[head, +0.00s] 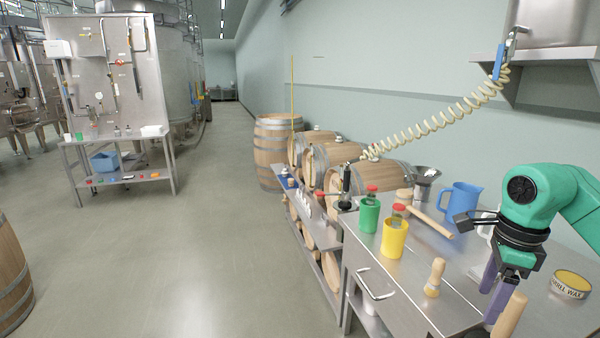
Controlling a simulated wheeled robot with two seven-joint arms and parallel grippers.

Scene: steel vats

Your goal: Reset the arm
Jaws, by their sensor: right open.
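My right arm comes in from the right edge, green with a black wrist. My right gripper (494,292) points down over the steel workbench (452,303) at the right, with its purple fingers apart. A wooden handle (511,313) stands close beside the fingers at the lower edge. I cannot tell whether they touch, and its lower part is cut off. My left gripper is not in view.
The bench carries a green cup (369,216), a yellow cup (394,239), a wooden-handled brush (435,277), a blue jug (460,201) and a wax tin (571,284). Barrels (340,153) line the wall. A coiled hose (440,119) hangs above.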

